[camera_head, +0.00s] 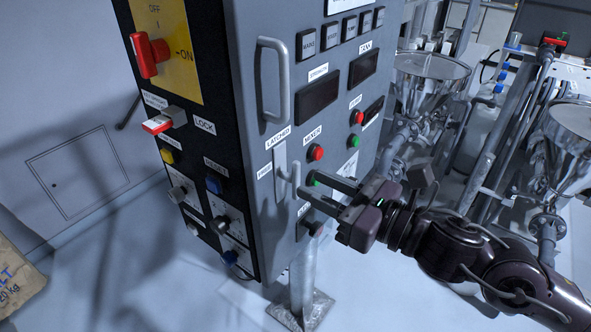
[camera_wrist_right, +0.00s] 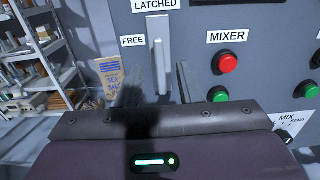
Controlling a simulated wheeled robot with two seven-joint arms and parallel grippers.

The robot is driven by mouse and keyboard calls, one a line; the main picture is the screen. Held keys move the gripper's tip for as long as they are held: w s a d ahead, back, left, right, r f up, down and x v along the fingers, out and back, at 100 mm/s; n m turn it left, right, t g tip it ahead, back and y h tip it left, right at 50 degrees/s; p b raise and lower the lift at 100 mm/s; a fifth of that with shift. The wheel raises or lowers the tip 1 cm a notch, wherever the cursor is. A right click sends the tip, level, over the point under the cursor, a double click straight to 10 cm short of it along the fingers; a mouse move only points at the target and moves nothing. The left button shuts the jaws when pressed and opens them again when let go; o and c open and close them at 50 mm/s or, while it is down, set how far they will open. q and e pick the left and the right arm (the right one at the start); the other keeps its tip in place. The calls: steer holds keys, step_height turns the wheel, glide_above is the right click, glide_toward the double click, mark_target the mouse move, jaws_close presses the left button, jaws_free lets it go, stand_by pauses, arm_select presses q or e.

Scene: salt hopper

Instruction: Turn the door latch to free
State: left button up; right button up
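The door latch (camera_head: 281,160) is a grey upright lever on the front of the grey control cabinet. The label LATCHED (camera_head: 278,138) sits above it and the label FREE (camera_head: 265,171) to its left. My right gripper (camera_head: 305,191) is open, its fingers pointing at the lower part of the latch. My left gripper is not in view.
A fixed grey door handle (camera_head: 273,80) stands out above the latch. Red (camera_head: 316,152) and green mixer buttons sit close to its right. A red rotary switch (camera_head: 149,54) is on the cabinet's left face. Steel hoppers (camera_head: 433,66) stand at the right.

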mark_target(299, 177)
steer(key=x, duration=0.1)
steer(key=p+x, duration=0.1)
steer(key=x, duration=0.1)
steer(key=shift+w+a+r, duration=0.1)
steer(key=shift+a+r, duration=0.1)
steer(key=shift+r, duration=0.05)
steer(key=shift+w+a+f+p, duration=0.2)
steer(key=shift+w+a+p, duration=0.3)
steer(key=shift+a, duration=0.15)
jaws_close()
